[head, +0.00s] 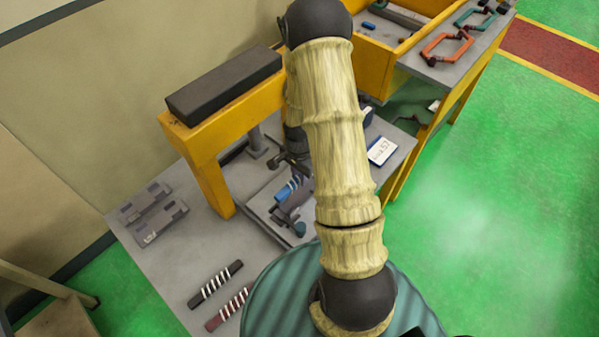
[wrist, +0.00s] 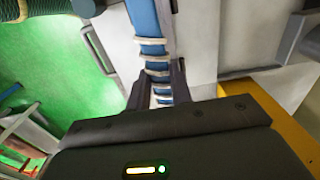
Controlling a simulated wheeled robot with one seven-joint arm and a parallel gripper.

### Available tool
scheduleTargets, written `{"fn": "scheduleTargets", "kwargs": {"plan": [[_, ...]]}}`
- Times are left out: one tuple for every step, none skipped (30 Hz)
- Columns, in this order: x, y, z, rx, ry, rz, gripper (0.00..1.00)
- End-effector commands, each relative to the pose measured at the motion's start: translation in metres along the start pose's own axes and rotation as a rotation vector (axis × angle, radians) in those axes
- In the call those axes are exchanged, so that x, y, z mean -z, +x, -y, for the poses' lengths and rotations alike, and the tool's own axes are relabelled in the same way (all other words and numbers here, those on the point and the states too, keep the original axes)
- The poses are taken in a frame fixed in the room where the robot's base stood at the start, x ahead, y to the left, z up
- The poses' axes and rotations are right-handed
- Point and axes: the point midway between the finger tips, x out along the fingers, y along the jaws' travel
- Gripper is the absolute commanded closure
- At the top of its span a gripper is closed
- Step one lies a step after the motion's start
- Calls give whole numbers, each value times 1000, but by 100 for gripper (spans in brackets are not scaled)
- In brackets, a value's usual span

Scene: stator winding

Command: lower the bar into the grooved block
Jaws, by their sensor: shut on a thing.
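The blue bar (wrist: 148,28) with white bands runs up and down in the wrist view. My gripper (wrist: 160,82) is shut on it, with one dark finger on each side. In the head view the bar (head: 286,193) shows left of my arm, over a grey tray on the low table. Much of my gripper is hidden behind my arm there. A grey piece beneath the bar (head: 292,213) may be the grooved block. Its groove and whether the bar touches it cannot be made out.
A yellow frame (head: 207,150) with a dark slab (head: 225,85) stands close left of my arm. Two grey notched pieces (head: 163,222) lie on the low table (head: 180,260). A black banded bar (head: 216,284) and a red one (head: 229,308) lie nearer.

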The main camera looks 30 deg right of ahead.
Motion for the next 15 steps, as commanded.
{"fn": "scheduleTargets", "kwargs": {"plan": [[0,8,0,0,0,0,100],[0,10,0,0,0,0,100],[0,13,0,1,0,0,100],[0,16,0,1,1,0,100],[0,18,0,1,2,0,100],[0,21,0,0,2,0,100],[0,23,0,0,2,0,100],[0,26,0,0,2,0,100],[0,29,0,0,2,0,100],[0,32,0,0,2,0,100],[1,34,0,0,3,0,100],[1,37,-1,0,3,0,100],[1,37,0,1,3,0,100],[2,34,0,1,3,-1,100],[1,34,0,1,3,-1,100]]}}
